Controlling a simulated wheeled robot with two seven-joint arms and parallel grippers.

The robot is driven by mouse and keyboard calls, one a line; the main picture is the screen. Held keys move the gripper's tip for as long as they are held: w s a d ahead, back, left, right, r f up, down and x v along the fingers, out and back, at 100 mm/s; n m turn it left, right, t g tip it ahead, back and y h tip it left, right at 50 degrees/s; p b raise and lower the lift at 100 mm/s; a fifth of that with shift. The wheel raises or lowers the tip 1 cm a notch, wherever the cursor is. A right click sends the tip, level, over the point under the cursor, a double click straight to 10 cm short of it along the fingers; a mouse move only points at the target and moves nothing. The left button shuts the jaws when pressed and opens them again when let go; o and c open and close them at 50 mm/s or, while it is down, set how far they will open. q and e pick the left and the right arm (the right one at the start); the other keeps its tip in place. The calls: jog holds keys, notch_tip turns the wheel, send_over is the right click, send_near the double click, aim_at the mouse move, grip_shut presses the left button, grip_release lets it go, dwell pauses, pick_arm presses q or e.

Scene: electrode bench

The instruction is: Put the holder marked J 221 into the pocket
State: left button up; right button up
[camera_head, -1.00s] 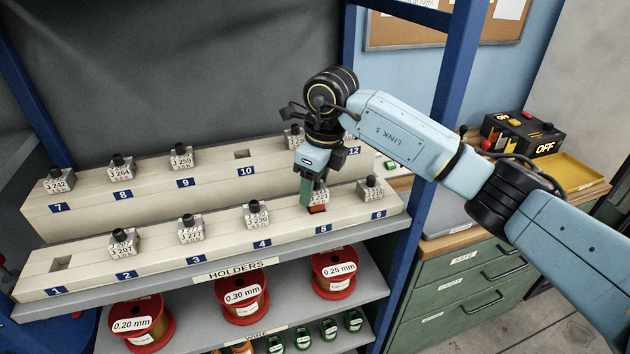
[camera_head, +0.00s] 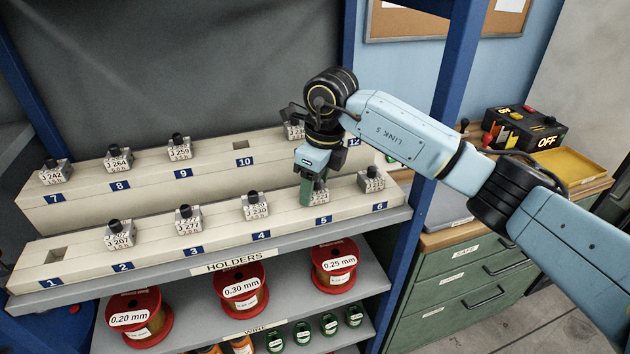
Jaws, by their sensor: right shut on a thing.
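The holder marked J 221 (camera_head: 321,197) is a small grey block with a printed label, at the place numbered 5 on the front rail (camera_head: 90,262). My right gripper (camera_head: 312,190) points down over it and is shut on it. The green finger covers its left part and the gripper hides its top. The block looks low against the rail, with no clear gap under it; whether it is fully seated I cannot tell. Open pockets show at 1 (camera_head: 58,254) and at 10 (camera_head: 237,145). My left gripper is not in view.
Holders J 207 (camera_head: 120,238), J 277 (camera_head: 189,221) and J 230 (camera_head: 256,208) stand left of my gripper; another holder (camera_head: 372,181) stands close right at 6. The rear rail (camera_head: 100,203) holds several more. A blue shelf post (camera_head: 432,130) stands right, behind my arm.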

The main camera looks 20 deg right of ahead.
jog(key=shift+r, duration=0.1)
jog(key=o, duration=1.4)
jog(key=r, duration=0.4)
jog(key=s+d+r, duration=0.1)
jog(key=r, duration=0.8)
jog(key=shift+s+d+r+b, duration=0.1)
jog(key=shift+s+d+b, duration=0.1)
jog(key=shift+b, duration=0.1)
